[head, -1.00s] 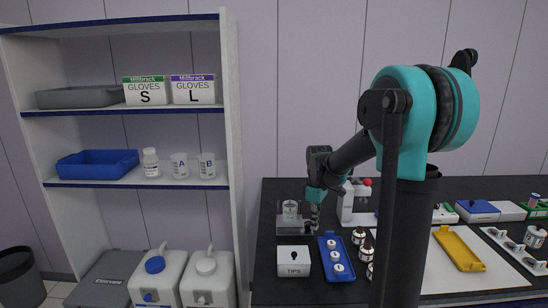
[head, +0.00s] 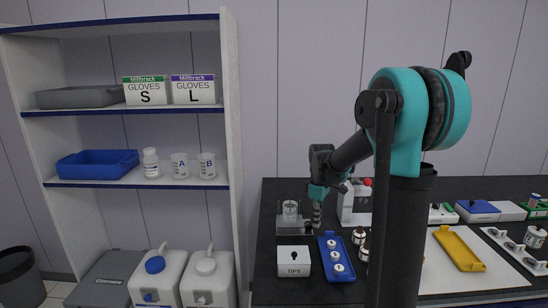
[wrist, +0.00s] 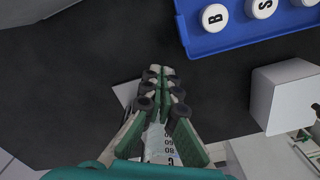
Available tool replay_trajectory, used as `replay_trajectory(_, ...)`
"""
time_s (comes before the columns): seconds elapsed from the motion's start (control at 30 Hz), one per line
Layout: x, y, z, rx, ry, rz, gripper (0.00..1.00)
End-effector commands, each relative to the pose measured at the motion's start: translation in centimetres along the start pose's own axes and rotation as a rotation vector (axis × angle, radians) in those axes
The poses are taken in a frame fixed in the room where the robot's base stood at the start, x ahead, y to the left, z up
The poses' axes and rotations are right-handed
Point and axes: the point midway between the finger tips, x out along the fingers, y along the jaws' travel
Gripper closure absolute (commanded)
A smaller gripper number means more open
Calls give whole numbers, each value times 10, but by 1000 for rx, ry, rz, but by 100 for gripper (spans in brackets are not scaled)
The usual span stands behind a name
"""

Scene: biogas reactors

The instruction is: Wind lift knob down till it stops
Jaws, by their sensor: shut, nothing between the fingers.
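The small grey stand (head: 283,229) with a clear vessel (head: 290,209) on it sits at the left end of the black bench in the head view. A small dark knob-like part (head: 308,226) shows at its right side; I cannot tell for certain that it is the lift knob. My gripper (head: 317,226) points down just right of the stand. In the wrist view my gripper (wrist: 161,75) has its fingers together with nothing between them, above dark bench top. A pale strip with printed numbers (wrist: 162,146) shows behind the fingers. No contact with the knob can be made out.
A white TIPS box (head: 293,264) with a dark knob stands in front of the stand. A blue tray (head: 327,262) with white-capped vials lies near the gripper, also in the wrist view (wrist: 235,42). A white instrument (head: 350,206) stands to the right.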

Motion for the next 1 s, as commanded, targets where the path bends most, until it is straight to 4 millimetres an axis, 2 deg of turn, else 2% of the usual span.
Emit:
replay_trajectory(0.63, 0, 5, -2, 0, 1, 0, 100)
replay_trajectory(1.0, -3, 8, 6, 1, 1, 0, 100)
